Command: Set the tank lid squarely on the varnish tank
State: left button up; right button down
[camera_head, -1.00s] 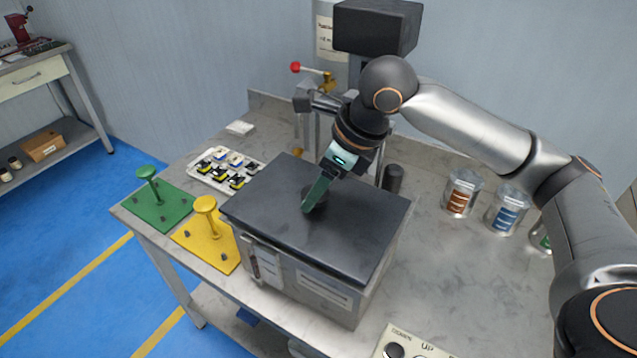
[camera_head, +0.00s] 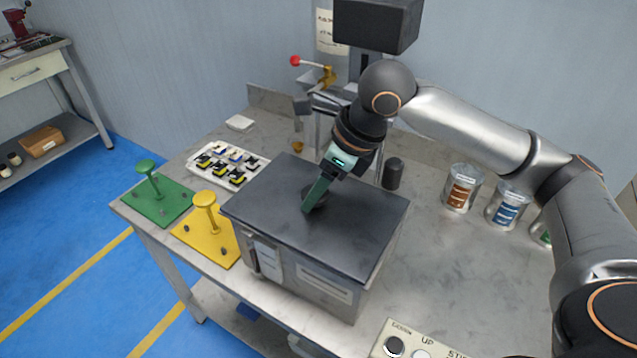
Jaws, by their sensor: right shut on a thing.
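The dark grey tank lid (camera_head: 272,215) lies over the top of the metal varnish tank (camera_head: 300,278) on the bench. Its edges look roughly parallel to the tank's walls. Whether it rests fully on the rim I cannot tell. My right gripper (camera_head: 313,200) is shut on the lid's dark round knob (camera_head: 321,196), which is partly hidden behind the green finger. My left gripper is not in view.
A white tray of small parts (camera_head: 228,166), a green plate with a post (camera_head: 158,202) and a yellow plate with a post (camera_head: 208,240) stand left of the tank. A button panel (camera_head: 420,342) is at the front.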

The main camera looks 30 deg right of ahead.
jog(key=shift+c, duration=0.4)
grip_release()
jog(key=shift+f, duration=0.1)
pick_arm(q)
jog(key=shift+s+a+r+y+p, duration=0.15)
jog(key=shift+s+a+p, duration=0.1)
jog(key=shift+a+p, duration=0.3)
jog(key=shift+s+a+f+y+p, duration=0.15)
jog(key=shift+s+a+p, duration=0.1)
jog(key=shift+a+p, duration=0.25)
pick_arm(e)
jog(key=v, duration=1.2)
jog(key=shift+r, duration=0.3)
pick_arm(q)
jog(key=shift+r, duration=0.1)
pick_arm(e)
jog(key=shift+d, duration=0.15)
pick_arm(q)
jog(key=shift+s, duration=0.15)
pick_arm(e)
jog(key=shift+s+f, duration=0.1)
